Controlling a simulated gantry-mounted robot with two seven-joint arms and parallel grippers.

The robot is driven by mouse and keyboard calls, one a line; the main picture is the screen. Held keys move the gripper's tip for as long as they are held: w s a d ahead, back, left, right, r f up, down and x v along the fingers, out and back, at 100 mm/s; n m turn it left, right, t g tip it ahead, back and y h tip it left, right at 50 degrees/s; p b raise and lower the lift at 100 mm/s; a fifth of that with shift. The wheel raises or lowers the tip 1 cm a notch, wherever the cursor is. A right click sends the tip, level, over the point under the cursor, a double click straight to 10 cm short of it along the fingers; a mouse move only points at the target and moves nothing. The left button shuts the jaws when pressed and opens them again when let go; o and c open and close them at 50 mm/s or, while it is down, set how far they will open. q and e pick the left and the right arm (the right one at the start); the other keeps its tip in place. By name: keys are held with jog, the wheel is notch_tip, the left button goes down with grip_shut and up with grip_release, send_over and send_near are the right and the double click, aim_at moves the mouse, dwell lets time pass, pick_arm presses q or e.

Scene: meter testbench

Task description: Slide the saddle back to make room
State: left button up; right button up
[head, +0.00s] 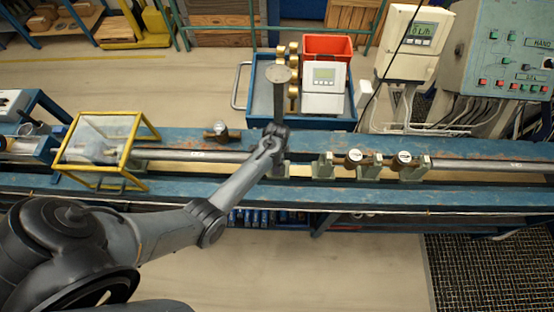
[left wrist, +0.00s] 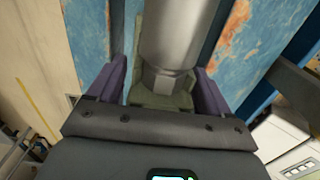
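A grey-green saddle (head: 279,168) stands on the blue bench rail, under the end of my left arm in the head view. In the left wrist view the saddle (left wrist: 160,95) lies between two purple fingers, below a grey metal pipe end. My left gripper (left wrist: 160,75) straddles the saddle with its fingers apart. A narrow gap seems to show on the left; contact on the right is unclear. In the head view my left gripper (head: 276,150) is mostly hidden by its own wrist. My right gripper is not in view.
Other green saddles hold brass meters (head: 354,158) (head: 404,158) to the right. A lone brass meter (head: 216,131) sits at the bench's back edge. A yellow-framed clear cover (head: 100,145) stands left. A blue trolley (head: 262,95) with a red bin (head: 328,46) is behind.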

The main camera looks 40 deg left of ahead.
pick_arm(q)
grip_shut()
dwell(0.3)
jog(key=shift+s+a+r+p, duration=0.1)
jog(key=shift+s+a+p, duration=0.05)
jog(key=shift+p, duration=0.15)
jog(key=shift+s+a, duration=0.4)
jog(key=shift+a, duration=0.05)
jog(key=shift+o, duration=1.5)
grip_release()
jog(key=shift+w, duration=0.1)
notch_tip(320, 180, up, 11)
jog(key=shift+f, duration=0.2)
